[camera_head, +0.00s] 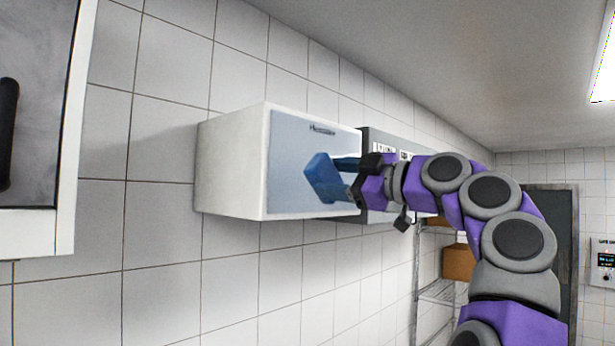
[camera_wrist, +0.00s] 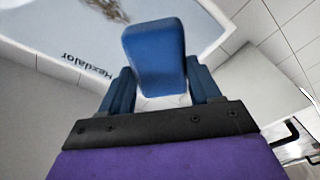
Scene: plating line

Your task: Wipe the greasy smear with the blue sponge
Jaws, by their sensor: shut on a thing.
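My gripper (camera_head: 342,180) is shut on the blue sponge (camera_head: 322,178), with a blue finger on each side of it. The sponge is in front of the light-blue front panel (camera_head: 290,150) of a white wall-mounted box (camera_head: 236,165). In the wrist view the sponge (camera_wrist: 155,58) sticks out between the fingers of my gripper (camera_wrist: 162,88). Beyond it, a brown smear (camera_wrist: 108,10) shows on the panel at the top edge, near the dark lettering. I cannot make out the smear in the head view. Whether the sponge touches the panel is unclear.
A grey unit with white lettering (camera_head: 375,142) is mounted just beyond the white box. A wire rack (camera_head: 438,291) with a brown carton (camera_head: 458,262) stands lower right. A dark panel with a black handle (camera_head: 8,130) is at the far left. Tiled wall is bare below the box.

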